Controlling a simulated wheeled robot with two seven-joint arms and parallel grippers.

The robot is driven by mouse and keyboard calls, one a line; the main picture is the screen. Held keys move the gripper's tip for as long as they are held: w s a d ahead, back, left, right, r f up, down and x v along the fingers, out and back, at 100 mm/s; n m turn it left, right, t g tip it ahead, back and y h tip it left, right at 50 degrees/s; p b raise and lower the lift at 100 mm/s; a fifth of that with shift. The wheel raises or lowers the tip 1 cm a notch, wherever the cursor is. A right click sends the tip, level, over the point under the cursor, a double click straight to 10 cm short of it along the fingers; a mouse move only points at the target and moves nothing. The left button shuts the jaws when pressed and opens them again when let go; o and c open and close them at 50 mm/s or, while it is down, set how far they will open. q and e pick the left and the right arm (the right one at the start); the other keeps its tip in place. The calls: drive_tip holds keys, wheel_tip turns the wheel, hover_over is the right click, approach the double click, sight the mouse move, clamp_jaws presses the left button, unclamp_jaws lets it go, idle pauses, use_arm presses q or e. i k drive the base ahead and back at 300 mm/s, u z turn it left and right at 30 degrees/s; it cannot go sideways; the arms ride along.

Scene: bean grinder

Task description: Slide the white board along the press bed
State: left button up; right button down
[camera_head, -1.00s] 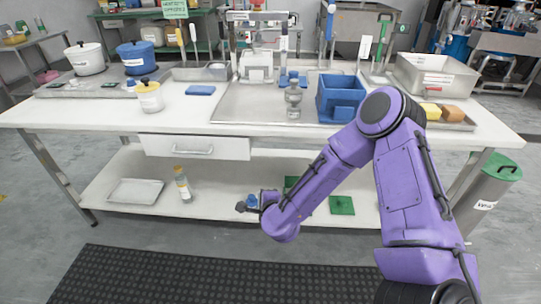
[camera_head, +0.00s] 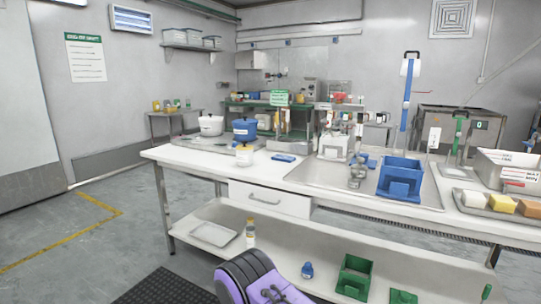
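I cannot single out the white board with certainty. A white upright panel (camera_head: 434,139) stands behind the steel work surface, and a white block-like fixture (camera_head: 334,147) stands at the back of that surface. The steel work surface (camera_head: 310,174) is set in the white table; whether it is the press bed I cannot tell. A purple part of my arm (camera_head: 258,278) shows at the bottom edge, well below the tabletop. Neither gripper shows.
A blue bin (camera_head: 400,178) and a grey bottle (camera_head: 357,174) stand on the steel surface. White (camera_head: 211,125) and blue (camera_head: 244,130) pots stand at the left. A drawer (camera_head: 269,198) hangs under the tabletop. The lower shelf (camera_head: 290,251) holds a green bin (camera_head: 354,278). Left floor is clear.

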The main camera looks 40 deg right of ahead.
sight(330, 154)
drive_tip(key=u, duration=0.1)
drive_tip(key=i, duration=0.75)
drive_tip(key=z, duration=0.6)
drive_tip(key=i, duration=0.7)
drive_tip(key=z, duration=0.7)
